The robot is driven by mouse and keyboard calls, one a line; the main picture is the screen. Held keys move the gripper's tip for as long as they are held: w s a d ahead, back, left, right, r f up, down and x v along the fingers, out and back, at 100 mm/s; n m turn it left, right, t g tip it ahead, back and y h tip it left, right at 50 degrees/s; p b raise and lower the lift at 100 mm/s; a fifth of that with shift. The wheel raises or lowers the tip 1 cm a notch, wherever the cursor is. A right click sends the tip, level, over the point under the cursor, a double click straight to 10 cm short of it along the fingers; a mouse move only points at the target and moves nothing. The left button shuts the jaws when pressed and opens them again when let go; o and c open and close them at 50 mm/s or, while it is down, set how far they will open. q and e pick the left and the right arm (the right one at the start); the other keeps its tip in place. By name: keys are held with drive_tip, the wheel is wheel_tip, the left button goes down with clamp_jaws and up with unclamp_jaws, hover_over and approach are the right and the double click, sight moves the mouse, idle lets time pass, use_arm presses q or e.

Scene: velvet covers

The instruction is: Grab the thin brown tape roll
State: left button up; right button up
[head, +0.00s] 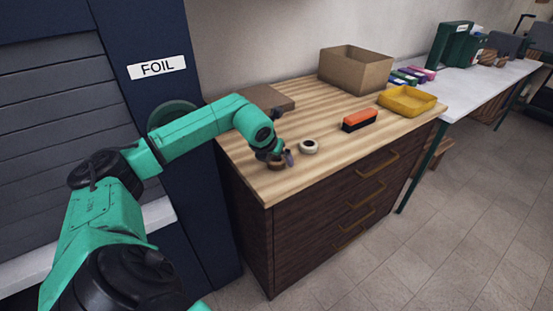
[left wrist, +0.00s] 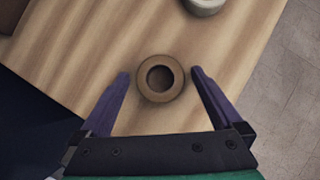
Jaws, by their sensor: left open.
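The thin brown tape roll (left wrist: 144,88) lies flat on the wooden top of the cabinet, its round hole facing up in the left wrist view. In the head view the brown roll (head: 276,165) shows partly behind my gripper, near the cabinet's left front part. My left gripper (left wrist: 160,76) is open, with one finger on each side of the roll and a visible gap to each. In the head view the left gripper (head: 281,158) is just over the roll. I cannot tell its exact height. My right gripper is not in view.
A white tape roll (head: 308,146) lies close by to the right. An orange and black brush (head: 360,120), a yellow tray (head: 407,101), an open cardboard box (head: 355,72) and a flat brown box (head: 264,99) also sit on the cabinet top (head: 290,185).

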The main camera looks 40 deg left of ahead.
use_arm(q)
drive_tip(key=c, duration=1.3)
